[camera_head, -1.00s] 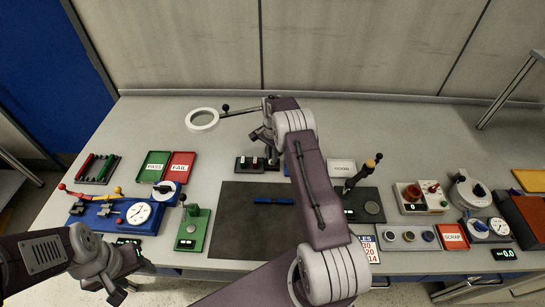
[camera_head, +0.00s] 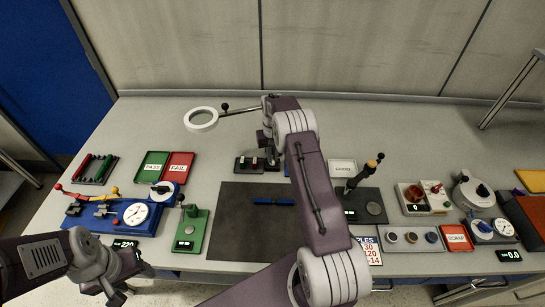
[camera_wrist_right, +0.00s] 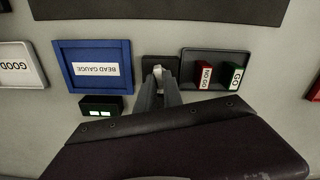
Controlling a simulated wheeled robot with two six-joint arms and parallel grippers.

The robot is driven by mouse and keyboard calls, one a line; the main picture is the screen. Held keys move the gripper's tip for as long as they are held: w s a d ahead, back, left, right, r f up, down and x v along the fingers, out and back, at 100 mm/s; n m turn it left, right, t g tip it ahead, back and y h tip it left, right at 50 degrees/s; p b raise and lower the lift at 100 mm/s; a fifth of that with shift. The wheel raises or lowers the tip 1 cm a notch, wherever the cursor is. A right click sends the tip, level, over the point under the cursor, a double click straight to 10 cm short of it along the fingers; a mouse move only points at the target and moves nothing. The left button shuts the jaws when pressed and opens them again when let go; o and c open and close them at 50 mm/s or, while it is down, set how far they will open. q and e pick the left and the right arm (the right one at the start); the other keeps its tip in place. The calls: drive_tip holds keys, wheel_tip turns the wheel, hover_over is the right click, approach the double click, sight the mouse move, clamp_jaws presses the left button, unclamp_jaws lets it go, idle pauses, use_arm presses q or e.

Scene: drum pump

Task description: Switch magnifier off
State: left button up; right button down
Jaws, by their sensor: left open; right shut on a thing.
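The magnifier (camera_head: 201,119) is a pale ring lens on a dark arm at the back of the bench. In the right wrist view, a small dark box with a white switch piece (camera_wrist_right: 158,71) sits between a blue tray and a dark tray. My right gripper (camera_wrist_right: 159,84) is shut on this white piece; its fingers hide part of the box. In the head view my right gripper (camera_head: 268,148) is low over the bench, partly behind my own arm. My left gripper (camera_head: 118,294) is open and empty at the front left edge. I cannot tell whether the magnifier is lit.
The blue bead gauge tray (camera_wrist_right: 69,68) and the dark tray (camera_wrist_right: 243,61) with red and green blocks flank the switch closely. A small black display box (camera_wrist_right: 88,111) is nearby. The dark mat (camera_head: 235,220) in front holds a blue bar.

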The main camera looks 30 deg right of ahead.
sight(273, 158)
drive_tip(key=n, duration=0.5)
drive_tip(key=shift+n, duration=0.7)
drive_tip(key=c, duration=1.5)
unclamp_jaws()
wheel_tip(273, 158, up, 9)
drive_tip(key=shift+r+b, duration=0.1)
drive_tip(key=shift+b, duration=0.6)
